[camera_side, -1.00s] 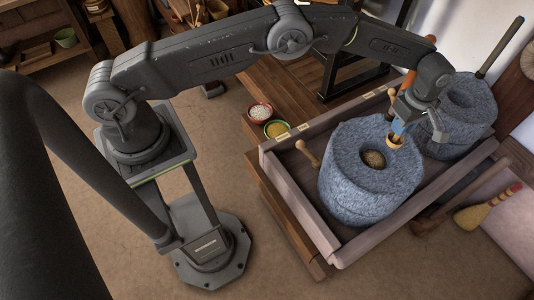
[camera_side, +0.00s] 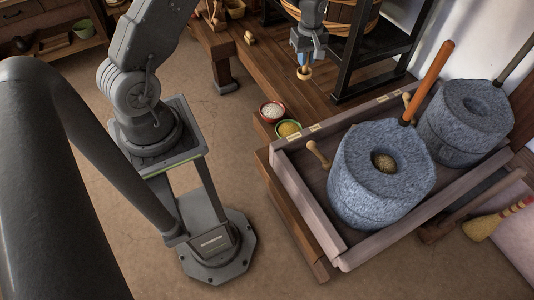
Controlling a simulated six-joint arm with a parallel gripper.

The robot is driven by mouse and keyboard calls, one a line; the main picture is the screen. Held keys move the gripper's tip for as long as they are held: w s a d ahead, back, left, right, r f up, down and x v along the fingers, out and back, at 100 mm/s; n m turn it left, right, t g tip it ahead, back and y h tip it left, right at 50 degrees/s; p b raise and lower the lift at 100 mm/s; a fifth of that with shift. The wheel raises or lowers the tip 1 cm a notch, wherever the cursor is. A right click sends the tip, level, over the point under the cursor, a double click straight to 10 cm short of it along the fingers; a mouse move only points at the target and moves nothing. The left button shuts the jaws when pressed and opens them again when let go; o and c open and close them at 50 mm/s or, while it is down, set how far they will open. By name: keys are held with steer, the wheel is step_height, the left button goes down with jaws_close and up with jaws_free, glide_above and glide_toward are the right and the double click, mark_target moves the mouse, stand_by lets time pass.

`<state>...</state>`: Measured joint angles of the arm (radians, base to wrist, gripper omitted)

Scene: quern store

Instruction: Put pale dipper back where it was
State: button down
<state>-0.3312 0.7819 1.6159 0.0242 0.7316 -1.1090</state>
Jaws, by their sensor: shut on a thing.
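My gripper (camera_side: 304,62) is at the upper middle of the side view, shut on the pale dipper (camera_side: 305,74). The dipper shows as a small pale wooden cup just below the jaws. The jaws hide the rest of it. It hangs in front of the dark wooden bench (camera_side: 338,119), left of the black frame. I cannot tell exactly how high it is above the bench.
A bowl of white grain (camera_side: 272,111) and a green bowl of yellow grain (camera_side: 288,129) stand on the bench. A grey quern (camera_side: 370,200) with an orange handle (camera_side: 433,78) sits in a wooden tray (camera_side: 310,222). Another quern (camera_side: 467,120) stands behind. A black frame (camera_side: 382,68) stands right of my gripper.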

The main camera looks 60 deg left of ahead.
steer(key=s+a, duration=0.4)
steer(key=s, duration=0.7)
steer(key=s+a, duration=0.5)
steer(key=s, duration=0.6)
step_height(320, 180, down, 26)
steer(key=shift+w+d+f, duration=1.3)
steer(key=shift+w+f, duration=0.25)
steer(key=shift+f, duration=0.3)
steer(key=shift+w+d+f, duration=1.3)
steer(key=shift+w+f, duration=0.2)
steer(key=shift+f, duration=0.35)
steer(key=shift+w+d+f, duration=1.3)
steer(key=shift+w+f, duration=0.25)
steer(key=shift+f, duration=0.3)
steer(key=shift+f, duration=0.15)
steer(key=c, duration=1)
jaws_free()
steer(key=shift+c, duration=0.2)
